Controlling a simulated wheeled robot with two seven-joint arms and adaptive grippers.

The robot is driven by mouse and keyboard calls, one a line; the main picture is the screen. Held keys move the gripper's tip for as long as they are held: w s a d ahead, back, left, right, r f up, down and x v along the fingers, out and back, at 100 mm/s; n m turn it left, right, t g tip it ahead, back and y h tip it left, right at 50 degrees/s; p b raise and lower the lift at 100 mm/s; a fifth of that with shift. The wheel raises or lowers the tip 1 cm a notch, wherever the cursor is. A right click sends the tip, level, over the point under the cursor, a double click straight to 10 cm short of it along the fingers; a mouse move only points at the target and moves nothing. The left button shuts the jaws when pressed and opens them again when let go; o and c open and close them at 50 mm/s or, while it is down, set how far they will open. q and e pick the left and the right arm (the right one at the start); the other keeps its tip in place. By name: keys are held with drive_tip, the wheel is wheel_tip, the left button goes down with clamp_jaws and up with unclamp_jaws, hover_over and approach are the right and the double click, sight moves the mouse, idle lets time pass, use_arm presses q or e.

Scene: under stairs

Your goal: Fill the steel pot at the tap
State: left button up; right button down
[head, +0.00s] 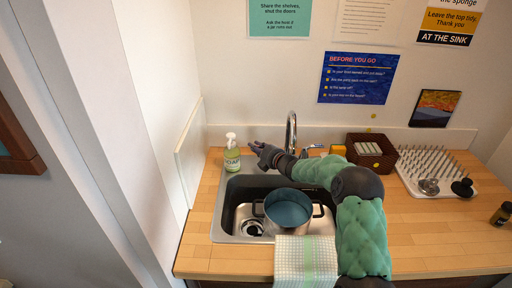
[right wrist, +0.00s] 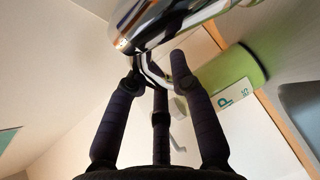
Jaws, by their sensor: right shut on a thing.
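The steel pot (head: 287,211) stands upright in the sink basin (head: 233,194), with dark handles at its sides. Inside it is a smooth blue-grey surface that looks like water; I cannot tell its depth. The chrome tap (head: 291,128) rises behind the sink; my right arm hides its lower part. My right gripper (head: 262,150) is behind the basin, left of the tap and well away from the pot. In the right wrist view, its dark fingers (right wrist: 155,72) close around a slim chrome part, apparently the tap's lever, below a large chrome body (right wrist: 165,25). My left gripper is not in view.
A soap bottle (head: 232,155) stands close left of my right gripper; its green body also shows in the right wrist view (right wrist: 232,78). A checked towel (head: 306,262) hangs at the sink's front. A brown basket (head: 372,154) and a drying rack (head: 436,172) stand right.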

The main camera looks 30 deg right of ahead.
drive_tip(key=c, duration=1)
unclamp_jaws()
drive_tip(key=shift+c, duration=0.2)
drive_tip(key=v, duration=1.2)
